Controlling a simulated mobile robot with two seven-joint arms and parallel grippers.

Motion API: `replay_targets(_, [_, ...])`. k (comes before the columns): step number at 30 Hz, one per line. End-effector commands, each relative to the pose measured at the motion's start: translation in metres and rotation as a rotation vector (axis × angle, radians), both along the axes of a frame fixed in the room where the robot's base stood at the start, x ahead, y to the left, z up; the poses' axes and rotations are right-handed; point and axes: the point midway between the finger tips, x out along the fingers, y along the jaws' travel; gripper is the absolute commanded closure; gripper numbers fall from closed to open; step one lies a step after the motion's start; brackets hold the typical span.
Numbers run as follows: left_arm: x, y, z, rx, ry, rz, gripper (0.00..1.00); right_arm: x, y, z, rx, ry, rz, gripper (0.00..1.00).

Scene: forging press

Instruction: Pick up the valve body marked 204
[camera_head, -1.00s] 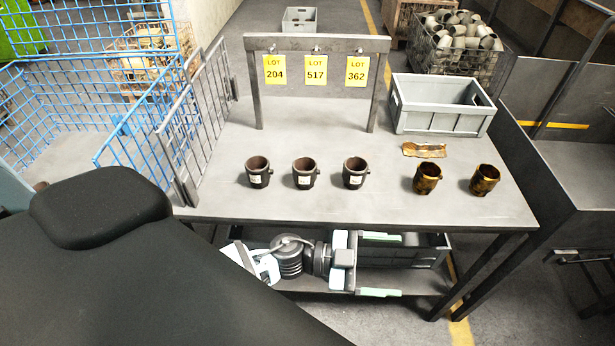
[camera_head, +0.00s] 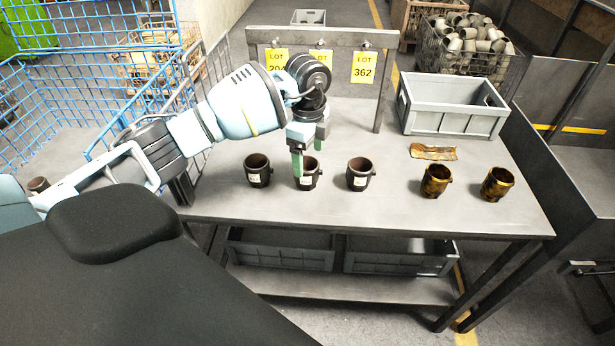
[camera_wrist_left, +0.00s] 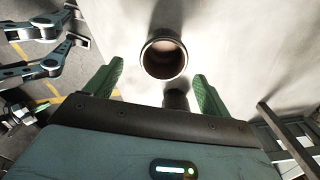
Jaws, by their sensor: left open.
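Three dark valve bodies stand upright in a row on the table: left (camera_head: 258,170), middle (camera_head: 309,178) and right (camera_head: 360,174). Their small pale labels are too small to read. Yellow lot cards hang behind; the left card (camera_head: 276,60) is partly hidden by my arm, the middle card (camera_head: 322,57) more so. My left gripper (camera_head: 308,156) is open, fingers down, at the middle valve body, partly covering it. In the left wrist view, a round valve body opening (camera_wrist_left: 164,57) lies just beyond the open fingertips, not between them.
Two brassy valve bodies (camera_head: 436,181) (camera_head: 496,184) stand farther right, by a crumpled brown rag (camera_head: 433,152). A grey crate (camera_head: 452,121) is at the back right. The card rack (camera_head: 378,98) stands behind the row. A wire cage (camera_head: 60,90) stands left.

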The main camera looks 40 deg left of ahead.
Motion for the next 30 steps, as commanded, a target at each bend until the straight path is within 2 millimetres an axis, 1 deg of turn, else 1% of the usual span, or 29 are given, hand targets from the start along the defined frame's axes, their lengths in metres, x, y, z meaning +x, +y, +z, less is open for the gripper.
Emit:
replay_targets(2, [0.001,0.005,0.003,0.016,0.0,0.015,0.18,-0.001,0.0,0.0,0.0,0.001,0.0,1.0])
replay_targets(7, [0.001,0.005,0.002,0.019,0.0,0.018,0.18,-0.001,0.001,0.0,0.002,0.002,-0.001,1.0])
replay_targets(15, [0.001,0.005,-0.022,0.018,0.002,0.016,0.18,-0.004,0.001,-0.002,0.003,0.009,-0.004,1.0])
replay_targets(20, [0.001,0.005,-0.025,0.017,0.0,0.015,0.18,-0.004,0.001,-0.002,0.003,0.009,-0.004,1.0])
replay_targets(23, [0.001,0.006,-0.034,0.017,0.002,0.016,0.18,-0.004,0.001,-0.002,0.003,0.009,-0.004,1.0])
replay_targets(27, [0.001,0.007,-0.055,0.016,0.004,0.015,0.18,-0.004,0.001,-0.002,0.003,0.009,-0.004,1.0])
replay_targets(30, [0.001,0.007,-0.067,0.016,0.002,0.015,0.18,-0.005,0.001,-0.003,0.003,0.01,-0.004,1.0])
